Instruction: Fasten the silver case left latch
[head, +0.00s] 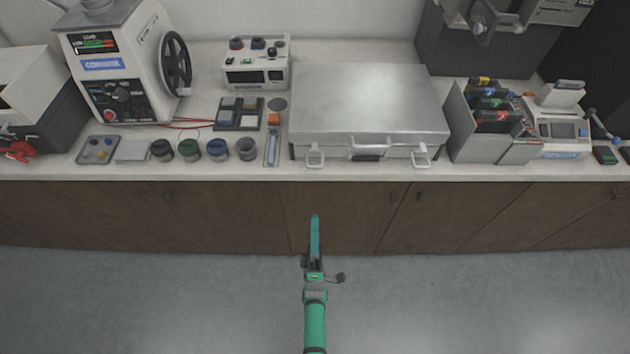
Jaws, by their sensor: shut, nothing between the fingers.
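The silver case (368,100) lies on the counter, right of the middle, with its lid down. Its left latch (314,157) is a pale loop at the left of the case's front, sticking out towards me near the counter's front edge. A similar right latch (421,157) sits at the right of the front. A handle (371,144) is between them. My gripper (315,217) points towards the counter, in front of the cabinet doors and below the left latch in the picture. It is shut and empty, and apart from the case.
Left of the case are a blue-and-clear tube (272,148), several jars (217,149) and a control box (256,64). A grey file holder (478,125) stands close on the right. The floor (180,300) around my arm is clear.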

